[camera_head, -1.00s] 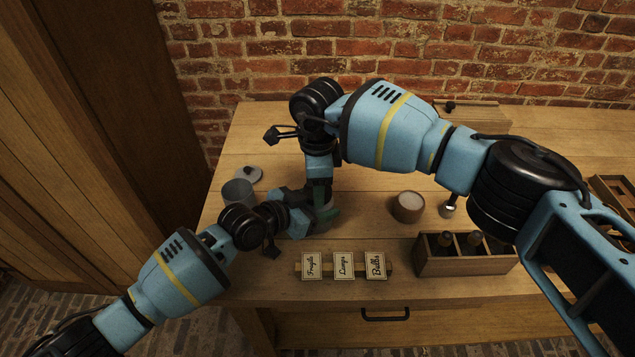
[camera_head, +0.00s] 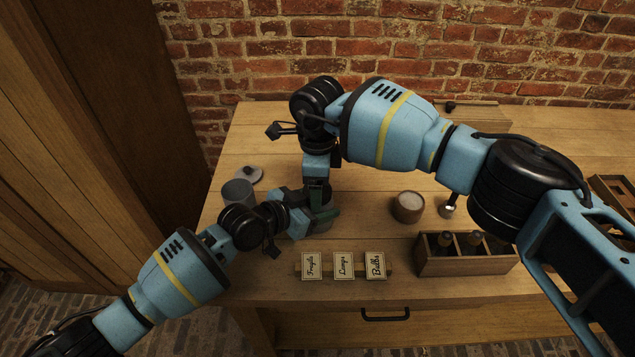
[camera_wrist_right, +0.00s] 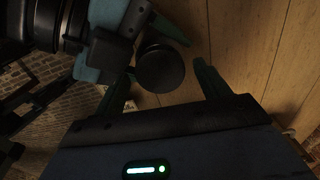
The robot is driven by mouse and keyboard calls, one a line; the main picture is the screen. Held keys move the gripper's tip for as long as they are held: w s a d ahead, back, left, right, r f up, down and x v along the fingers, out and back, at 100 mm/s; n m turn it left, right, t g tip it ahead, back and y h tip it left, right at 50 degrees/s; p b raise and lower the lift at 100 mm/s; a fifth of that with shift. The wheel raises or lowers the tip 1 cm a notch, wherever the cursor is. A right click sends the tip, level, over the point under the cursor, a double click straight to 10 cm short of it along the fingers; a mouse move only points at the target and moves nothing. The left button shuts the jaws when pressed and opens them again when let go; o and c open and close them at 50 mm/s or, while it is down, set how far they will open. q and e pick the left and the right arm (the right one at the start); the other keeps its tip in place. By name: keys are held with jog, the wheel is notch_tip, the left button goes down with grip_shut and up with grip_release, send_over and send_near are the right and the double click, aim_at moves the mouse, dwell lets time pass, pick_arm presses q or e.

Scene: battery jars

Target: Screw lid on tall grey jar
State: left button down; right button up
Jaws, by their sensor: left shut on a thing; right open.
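My left gripper (camera_head: 306,216) is shut on a grey jar (camera_head: 326,222), mostly hidden by both grippers. My right gripper (camera_head: 324,204) reaches down from above at the same spot. In the right wrist view its two fingers stand apart (camera_wrist_right: 163,88), with a dark round top (camera_wrist_right: 160,68) between them, apparently a lid or its knob. I cannot tell whether the fingers touch it. Another grey jar (camera_head: 238,192), open at the top, stands to the left. A pale lid with a dark knob (camera_head: 249,175) lies just behind it.
A small round jar with pale contents (camera_head: 408,207) stands right of the grippers. A wooden box with dark bottles (camera_head: 465,262) is at the front right. Several label cards (camera_head: 343,266) stand at the front. The bench between cards and box is narrow.

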jog(key=shift+r, duration=2.15)
jog(key=shift+c, duration=0.3)
jog(key=n, duration=0.1)
jog(key=r+n, duration=0.1)
jog(key=n, duration=0.2)
jog(key=shift+r, duration=0.35)
jog(key=n, duration=0.2)
jog(key=r+n, duration=0.1)
jog(key=n, duration=0.2)
jog(key=shift+r+n, duration=0.4)
jog(key=shift+f, duration=4.05)
